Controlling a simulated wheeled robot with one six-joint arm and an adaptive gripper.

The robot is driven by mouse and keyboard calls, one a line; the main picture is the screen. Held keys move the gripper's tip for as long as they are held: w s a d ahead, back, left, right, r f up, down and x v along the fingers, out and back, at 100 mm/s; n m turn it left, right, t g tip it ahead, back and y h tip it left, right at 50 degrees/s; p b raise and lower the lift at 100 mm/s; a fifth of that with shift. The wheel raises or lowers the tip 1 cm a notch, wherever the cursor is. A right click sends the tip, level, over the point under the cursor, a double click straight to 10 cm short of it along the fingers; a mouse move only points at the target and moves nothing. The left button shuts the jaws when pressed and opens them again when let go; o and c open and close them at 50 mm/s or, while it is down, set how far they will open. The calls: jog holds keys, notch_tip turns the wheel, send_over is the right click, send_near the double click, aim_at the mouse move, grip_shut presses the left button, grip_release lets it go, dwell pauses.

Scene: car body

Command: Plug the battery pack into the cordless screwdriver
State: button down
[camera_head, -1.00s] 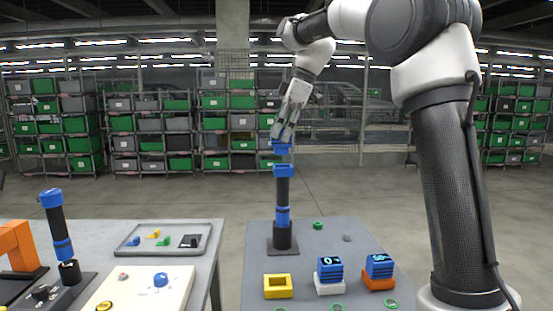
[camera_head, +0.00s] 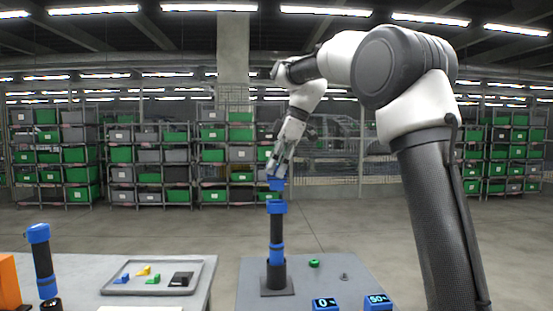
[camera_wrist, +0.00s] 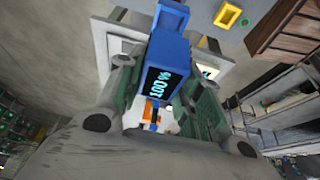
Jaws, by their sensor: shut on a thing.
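A cordless screwdriver stands upright in a dark stand on the grey table; its dark body (camera_head: 277,230) has blue bands and a wide blue upper end (camera_head: 277,207). My gripper (camera_head: 275,172) is above that end, shut on a blue battery pack (camera_head: 276,184). In the wrist view the held pack (camera_wrist: 160,72) sits between the fingers, its dark display reading 100%. In the head view the pack is just above the screwdriver with a small gap. In the wrist view I cannot tell how well the two line up.
Two other blue packs, reading 0 (camera_head: 325,303) and 50 (camera_head: 378,302), stand at the table's front. A green ring (camera_head: 314,263) lies behind them. A yellow frame (camera_wrist: 230,12) shows in the wrist view. Another blue-and-dark tool (camera_head: 42,262) and a grey tray (camera_head: 112,284) are at left.

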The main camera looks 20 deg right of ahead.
aim_at(277, 185)
jog(key=shift+f, duration=1.25)
jog(key=shift+f, duration=1.6)
dwell(0.3)
jog(key=c, duration=0.9)
grip_release()
jog(key=v, duration=1.2)
jog(key=shift+s, duration=0.1)
jog(key=s+d+f+m+t+h, duration=0.1)
jog(key=s+d+f+m, duration=0.2)
jog(key=s, duration=0.4)
jog(key=s+d+f+m+t+h, duration=0.1)
jog(key=s+d+f+m, duration=0.1)
jog(key=s+m, duration=0.45)
jog(key=s+d+f+m+h, duration=0.1)
jog(key=s+d+f+m, duration=0.1)
jog(key=s+f, duration=0.5)
jog(key=s+d+f+m+t+h, duration=0.1)
jog(key=s+d+f+m, duration=0.2)
jog(key=s+f, duration=0.5)
jog(key=s+m, duration=0.1)
jog(key=s, duration=0.2)
jog(key=shift+s+d+f+t, duration=0.2)
jog(key=shift+s+f+t, duration=0.05)
jog(key=shift+f+t, duration=0.05)
